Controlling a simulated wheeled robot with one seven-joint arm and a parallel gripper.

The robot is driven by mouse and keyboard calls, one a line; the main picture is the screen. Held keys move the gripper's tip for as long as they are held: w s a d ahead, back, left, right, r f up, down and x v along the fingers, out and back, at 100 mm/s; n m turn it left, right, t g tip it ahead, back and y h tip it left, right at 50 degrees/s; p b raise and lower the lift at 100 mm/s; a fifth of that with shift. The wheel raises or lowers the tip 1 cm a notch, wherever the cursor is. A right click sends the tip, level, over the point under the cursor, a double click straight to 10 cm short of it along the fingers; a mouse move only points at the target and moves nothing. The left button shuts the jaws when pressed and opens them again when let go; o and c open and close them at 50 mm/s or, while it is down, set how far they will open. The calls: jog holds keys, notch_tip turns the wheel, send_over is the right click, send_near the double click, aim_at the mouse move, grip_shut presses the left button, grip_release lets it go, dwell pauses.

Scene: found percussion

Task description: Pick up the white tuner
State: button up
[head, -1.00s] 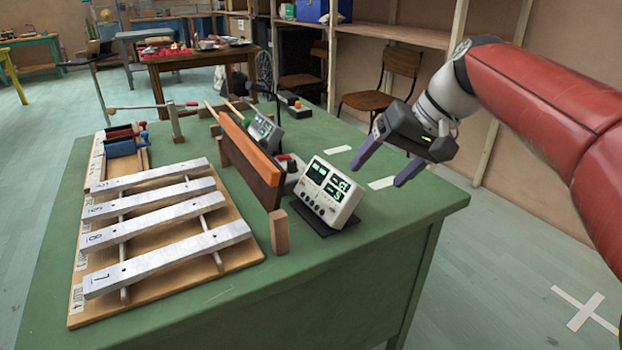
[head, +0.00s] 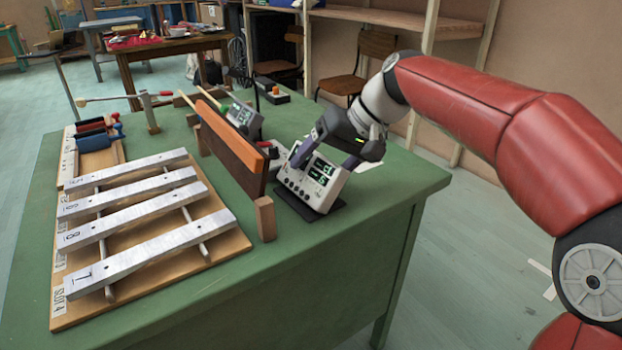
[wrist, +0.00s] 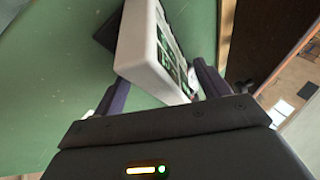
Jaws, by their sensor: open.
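The white tuner (head: 312,180) stands tilted back on a dark flat base near the right edge of the green table, with green-lit displays on its face. My gripper (head: 323,158) is open, with its fingers reaching down at the tuner's upper part. Part of the tuner's upper face is hidden behind my gripper in the head view.
A wooden board (head: 232,155) stands upright just left of the tuner. A grey device (head: 243,119) stands behind that board. Metal bars on a wooden frame (head: 140,215) fill the table's left. The green table top (head: 370,205) is clear right of the tuner.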

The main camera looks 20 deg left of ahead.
jog(key=c, duration=1.3)
jog(key=shift+r, duration=0.2)
jog(key=shift+c, duration=1.4)
jog(key=shift+r, duration=0.35)
grip_shut()
notch_tip(320, 180, up, 19)
jog(key=p, duration=0.1)
jog(key=shift+p, duration=0.3)
